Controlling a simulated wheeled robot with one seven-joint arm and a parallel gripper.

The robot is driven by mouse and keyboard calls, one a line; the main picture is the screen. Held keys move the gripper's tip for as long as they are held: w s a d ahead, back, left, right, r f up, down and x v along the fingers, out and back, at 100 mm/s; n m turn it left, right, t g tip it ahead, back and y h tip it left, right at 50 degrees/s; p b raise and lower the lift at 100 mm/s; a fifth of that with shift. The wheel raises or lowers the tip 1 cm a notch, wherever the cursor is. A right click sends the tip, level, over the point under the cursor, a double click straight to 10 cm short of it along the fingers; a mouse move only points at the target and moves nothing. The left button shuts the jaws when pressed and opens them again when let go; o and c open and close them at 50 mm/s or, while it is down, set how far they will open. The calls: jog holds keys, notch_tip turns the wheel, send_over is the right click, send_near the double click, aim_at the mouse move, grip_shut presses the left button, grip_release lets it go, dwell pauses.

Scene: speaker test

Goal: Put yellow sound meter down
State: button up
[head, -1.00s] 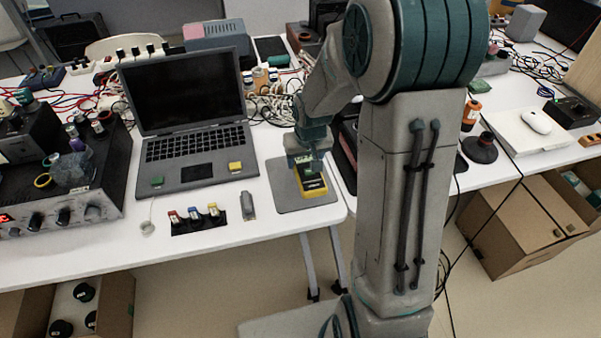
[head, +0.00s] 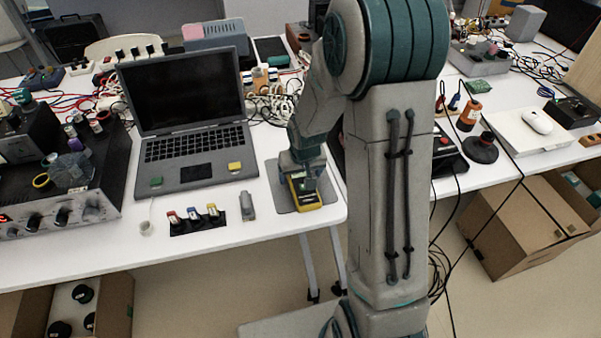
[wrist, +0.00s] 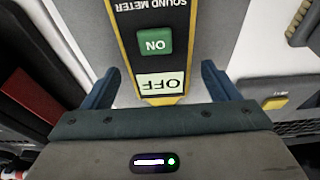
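The yellow sound meter (head: 307,201) lies on a grey mat (head: 283,183) at the right end of the near table. In the wrist view its dark face (wrist: 157,14) shows the upside-down words SOUND METER, a green ON button and a pale OFF button. My gripper (wrist: 158,69) is open, with one blue finger on each side of the meter's tapered end. Pale gaps show between the fingers and the meter. In the head view my gripper (head: 301,172) is just above the meter's far part and hides some of it.
A laptop (head: 190,140) stands left of the mat. A small grey device (head: 247,206) and a dark strip with several coloured connectors (head: 196,220) lie near the front edge. My arm covers the gap towards the right table.

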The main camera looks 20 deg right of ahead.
jog(key=shift+r, duration=0.45)
jog(key=p+v, duration=0.1)
jog(key=v, duration=1)
jog(key=s+r, duration=0.4)
jog(key=s, duration=0.4)
jog(key=s+r, duration=0.4)
jog(key=s, duration=0.5)
jog(key=shift+s+g, duration=0.3)
jog(key=shift+a, duration=0.1)
